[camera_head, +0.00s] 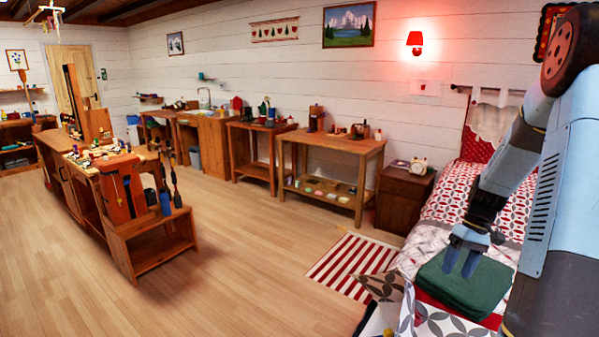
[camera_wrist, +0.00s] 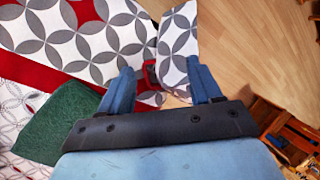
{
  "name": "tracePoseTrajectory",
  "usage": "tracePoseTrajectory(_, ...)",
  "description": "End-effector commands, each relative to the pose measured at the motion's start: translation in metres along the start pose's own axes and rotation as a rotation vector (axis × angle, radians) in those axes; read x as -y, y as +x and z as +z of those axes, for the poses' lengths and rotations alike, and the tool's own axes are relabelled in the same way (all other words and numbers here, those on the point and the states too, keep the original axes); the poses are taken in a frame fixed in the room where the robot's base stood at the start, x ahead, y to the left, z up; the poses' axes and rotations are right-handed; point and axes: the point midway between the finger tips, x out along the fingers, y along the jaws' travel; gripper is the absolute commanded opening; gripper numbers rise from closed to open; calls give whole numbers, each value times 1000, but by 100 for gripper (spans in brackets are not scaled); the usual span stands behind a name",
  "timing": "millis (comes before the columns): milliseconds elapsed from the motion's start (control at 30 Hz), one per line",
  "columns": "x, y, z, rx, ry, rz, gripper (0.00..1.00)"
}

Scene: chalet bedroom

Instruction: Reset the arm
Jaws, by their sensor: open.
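My arm comes in from the right edge in the head view and bends down toward the bed. My gripper (camera_head: 463,262) points down in front of the folded green cloth (camera_head: 468,283) at the bed's near end. In the wrist view my gripper (camera_wrist: 162,85) shows two blue fingers spread wide with nothing between them. The green cloth (camera_wrist: 57,122) lies to the left of the fingers there. Patterned fabric (camera_wrist: 95,45) with grey circles and red patches lies beyond the fingers.
The bed (camera_head: 440,215) stands at the right beside a nightstand (camera_head: 403,198) with a clock. A red-striped rug (camera_head: 350,265) lies on the floor. A workbench (camera_head: 335,150) lines the back wall, and a wooden island (camera_head: 150,255) stands at left. The middle floor is clear.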

Motion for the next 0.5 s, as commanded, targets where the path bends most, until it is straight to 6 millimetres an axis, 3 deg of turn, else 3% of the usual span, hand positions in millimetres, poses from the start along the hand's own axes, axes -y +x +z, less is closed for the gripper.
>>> tracePoseTrajectory(200, 52, -40, 12, -45, 12, 119, 64)
tracePoseTrajectory(500, 119, -82, 40, -142, 33, 249, 64)
